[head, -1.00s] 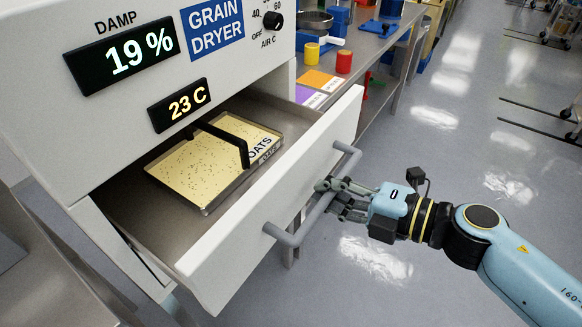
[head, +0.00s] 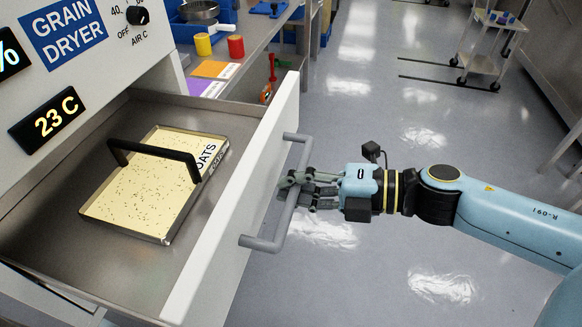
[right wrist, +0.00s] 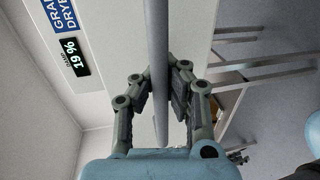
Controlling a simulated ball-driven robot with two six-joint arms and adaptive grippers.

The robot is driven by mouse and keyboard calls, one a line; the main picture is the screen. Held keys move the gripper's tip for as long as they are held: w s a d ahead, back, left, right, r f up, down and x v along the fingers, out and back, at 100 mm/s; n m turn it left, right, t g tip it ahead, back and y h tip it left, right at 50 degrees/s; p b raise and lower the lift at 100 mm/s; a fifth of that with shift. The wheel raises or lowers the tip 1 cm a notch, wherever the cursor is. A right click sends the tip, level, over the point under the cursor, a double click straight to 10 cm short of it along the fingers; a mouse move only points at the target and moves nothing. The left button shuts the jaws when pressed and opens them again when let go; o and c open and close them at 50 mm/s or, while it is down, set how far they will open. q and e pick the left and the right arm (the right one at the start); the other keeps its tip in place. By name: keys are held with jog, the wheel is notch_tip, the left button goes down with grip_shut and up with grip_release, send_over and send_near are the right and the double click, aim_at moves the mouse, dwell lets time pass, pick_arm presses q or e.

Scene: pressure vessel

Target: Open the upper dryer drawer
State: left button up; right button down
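The upper dryer drawer (head: 255,165) is pulled well out of the white grain dryer (head: 110,75), with its metal interior showing. Its grey bar handle (head: 265,244) is on the front panel. My right gripper (head: 296,190) is closed around the handle, toward its far end. In the right wrist view, its two fingers (right wrist: 160,95) lie on either side of the bar (right wrist: 158,45). A shallow tray of oats (head: 145,190) with a black handle (head: 155,155) sits in the drawer. My left gripper is not in view.
A bench beside the dryer holds a yellow cup (head: 203,44), a red cup (head: 236,46) and coloured cards (head: 215,69). A cart (head: 485,60) stands at the far right. The floor (head: 400,120) between is clear.

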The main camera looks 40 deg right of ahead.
jog(key=shift+w+r, duration=0.15)
jog(key=shift+r, duration=0.05)
jog(key=c, duration=1.3)
grip_release()
jog(key=shift+f, duration=0.1)
jog(key=v, duration=1.2)
jog(key=shift+f, duration=0.15)
